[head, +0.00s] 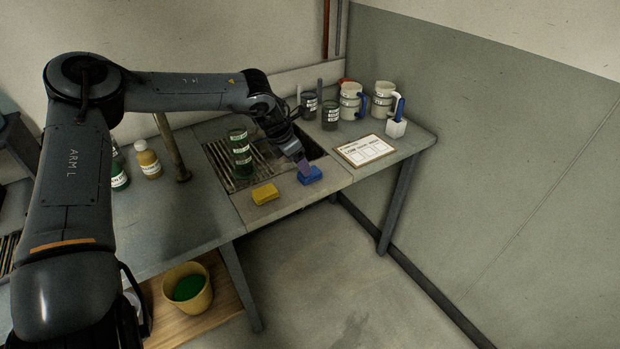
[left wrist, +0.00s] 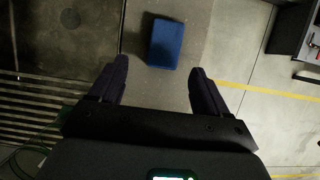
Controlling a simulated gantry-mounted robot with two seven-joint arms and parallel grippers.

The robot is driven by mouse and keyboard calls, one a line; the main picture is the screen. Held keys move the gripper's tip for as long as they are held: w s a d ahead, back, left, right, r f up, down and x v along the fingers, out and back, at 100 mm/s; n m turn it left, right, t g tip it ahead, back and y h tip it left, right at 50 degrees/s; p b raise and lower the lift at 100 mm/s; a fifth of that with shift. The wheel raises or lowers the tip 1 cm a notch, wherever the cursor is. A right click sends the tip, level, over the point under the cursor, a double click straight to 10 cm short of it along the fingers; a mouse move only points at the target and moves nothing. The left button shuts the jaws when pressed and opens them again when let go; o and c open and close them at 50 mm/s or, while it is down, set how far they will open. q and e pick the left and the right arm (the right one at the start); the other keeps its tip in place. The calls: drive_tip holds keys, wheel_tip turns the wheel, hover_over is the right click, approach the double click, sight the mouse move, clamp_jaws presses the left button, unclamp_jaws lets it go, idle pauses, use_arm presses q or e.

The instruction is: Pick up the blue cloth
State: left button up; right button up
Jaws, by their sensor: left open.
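The blue cloth (head: 309,175) lies folded on the front ledge of the bench, right of a yellow cloth. In the left wrist view the blue cloth (left wrist: 163,42) is a small dark blue block just beyond the fingertips, between their lines. My left gripper (head: 304,165) is above and beside the blue cloth in the head view; a fingertip overlaps its top edge there. In the left wrist view my left gripper (left wrist: 160,75) has its two fingers well apart with nothing between them. I cannot tell whether a finger touches the cloth. My right gripper is not in view.
A yellow cloth (head: 264,193) lies left of the blue one. A drain grate (head: 217,160) with green-banded jars (head: 240,153) is behind. A labelled card (head: 363,150), mugs (head: 352,101) and a white holder (head: 396,128) stand to the right. The bench's front edge is close.

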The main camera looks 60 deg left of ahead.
use_arm(q)
drive_tip(key=shift+d+b+x, duration=0.15)
drive_tip(key=shift+b+x, duration=0.45)
drive_tip(key=shift+x, duration=0.8)
drive_tip(key=shift+d+b+x, duration=0.1)
drive_tip(key=shift+b+x, duration=0.5)
drive_tip(key=shift+x, duration=0.75)
drive_tip(key=shift+w, duration=0.2)
drive_tip(key=c, duration=1.1)
